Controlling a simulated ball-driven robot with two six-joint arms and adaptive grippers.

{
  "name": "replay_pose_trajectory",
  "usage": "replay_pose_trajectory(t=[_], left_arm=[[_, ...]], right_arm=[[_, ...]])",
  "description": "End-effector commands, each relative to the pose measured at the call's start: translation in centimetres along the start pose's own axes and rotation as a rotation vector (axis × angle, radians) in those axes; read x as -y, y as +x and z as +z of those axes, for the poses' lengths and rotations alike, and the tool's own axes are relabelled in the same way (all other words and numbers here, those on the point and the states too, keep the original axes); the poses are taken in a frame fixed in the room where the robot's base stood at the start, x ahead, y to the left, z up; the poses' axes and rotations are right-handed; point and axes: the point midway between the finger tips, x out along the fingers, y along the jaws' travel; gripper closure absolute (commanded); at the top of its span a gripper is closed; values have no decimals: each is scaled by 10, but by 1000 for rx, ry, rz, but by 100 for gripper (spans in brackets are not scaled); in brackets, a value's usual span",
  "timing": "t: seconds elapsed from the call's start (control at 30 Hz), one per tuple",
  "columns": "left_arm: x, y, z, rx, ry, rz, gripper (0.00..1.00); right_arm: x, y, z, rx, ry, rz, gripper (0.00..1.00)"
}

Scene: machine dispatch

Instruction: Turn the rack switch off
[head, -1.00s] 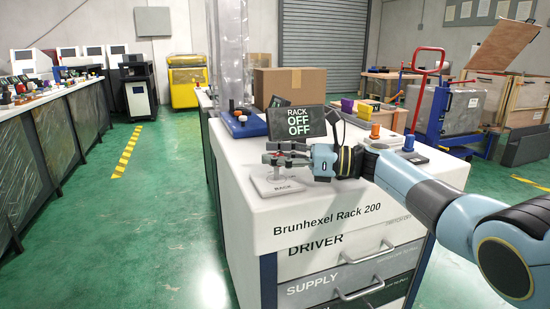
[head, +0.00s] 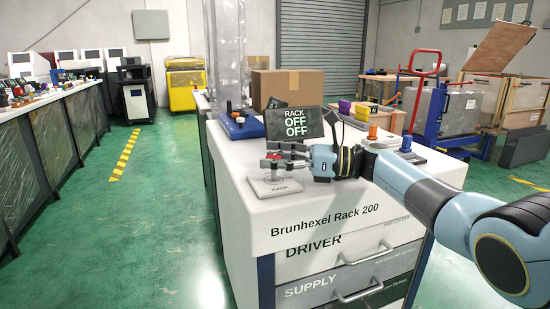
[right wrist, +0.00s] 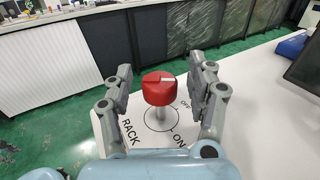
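The rack switch is a red round knob (right wrist: 159,88) on a thin post over a white plate (head: 270,187) marked RACK, with OFF and ON labels. A white pointer mark on the knob's top points to the right in the right wrist view. My left gripper is not in view.
The switch stands on the white top of the Brunhexel Rack 200 cabinet (head: 325,212). Orange (head: 373,131) and blue (head: 406,143) knobs stand to the right. Green floor is free at left.

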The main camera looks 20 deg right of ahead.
Motion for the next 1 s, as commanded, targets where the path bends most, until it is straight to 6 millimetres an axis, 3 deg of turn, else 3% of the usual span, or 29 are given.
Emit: replay_pose_trajectory(t=[0.27,0.7,1.0], left_arm=[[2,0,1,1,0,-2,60],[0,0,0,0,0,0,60],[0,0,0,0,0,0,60]], right_arm=[[0,-6,0,0,-1,-1,43],[0,-96,0,-2,0,-2,43],[0,-120,0,0,-1,-1,43]])
